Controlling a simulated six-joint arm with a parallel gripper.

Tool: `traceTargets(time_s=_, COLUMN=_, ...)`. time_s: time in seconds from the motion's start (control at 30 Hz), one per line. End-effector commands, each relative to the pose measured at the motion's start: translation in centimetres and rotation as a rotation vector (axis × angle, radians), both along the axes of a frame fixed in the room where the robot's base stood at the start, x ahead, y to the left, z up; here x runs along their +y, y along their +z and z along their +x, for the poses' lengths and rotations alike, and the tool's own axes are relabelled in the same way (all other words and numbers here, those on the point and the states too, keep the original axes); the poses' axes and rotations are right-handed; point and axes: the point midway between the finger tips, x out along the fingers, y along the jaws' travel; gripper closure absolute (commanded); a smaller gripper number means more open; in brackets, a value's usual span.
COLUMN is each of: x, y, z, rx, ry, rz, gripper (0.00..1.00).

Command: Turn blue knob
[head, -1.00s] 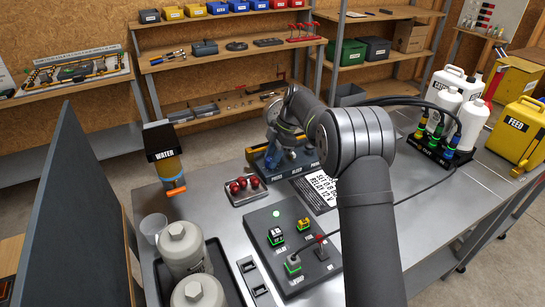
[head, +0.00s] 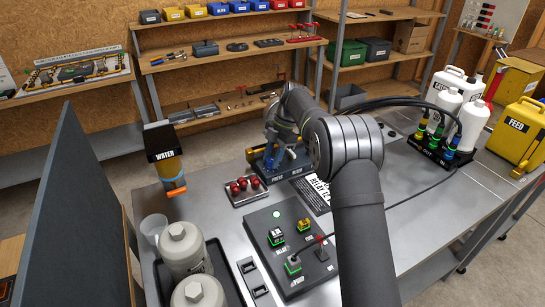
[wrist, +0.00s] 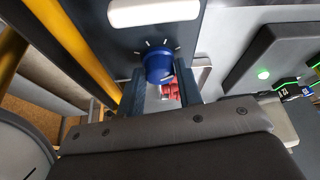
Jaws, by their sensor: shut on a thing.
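The blue knob (wrist: 158,66) sits on a dark panel (wrist: 120,50) in the wrist view, with white tick marks fanned around it. My gripper (wrist: 160,85) has one finger on each side of the knob and is shut on it. The knob's lower part is partly hidden between the fingers. In the head view my gripper (head: 277,150) is at the dark blue device (head: 262,172) near the back edge of the table. The knob cannot be made out clearly there.
Red knobs on a small plate (head: 262,188) stand left of the device. A dark control box (head: 283,275) with a green light is in front. The water dispenser (head: 168,165) is at the left. Bottles and a cable rack (head: 443,155) stand at the right.

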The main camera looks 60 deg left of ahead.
Motion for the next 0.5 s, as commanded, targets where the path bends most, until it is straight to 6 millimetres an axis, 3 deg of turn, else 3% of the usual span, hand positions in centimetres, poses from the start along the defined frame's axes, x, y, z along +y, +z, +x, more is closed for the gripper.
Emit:
traceTargets(time_s=0.07, x=-0.06, y=-0.17, z=0.03, rx=0.000, ry=-0.001, rz=-0.003, gripper=0.90)
traceTargets(time_s=0.1, x=-0.05, y=-0.17, z=0.03, rx=0.000, ry=-0.001, rz=-0.003, gripper=0.62)
traceTargets(time_s=0.2, x=-0.05, y=-0.14, z=0.03, rx=0.000, ry=-0.001, rz=-0.003, gripper=0.46)
traceTargets(time_s=0.5, x=0.01, y=-0.01, z=0.00, rx=0.000, ry=-0.001, rz=0.001, gripper=0.46)
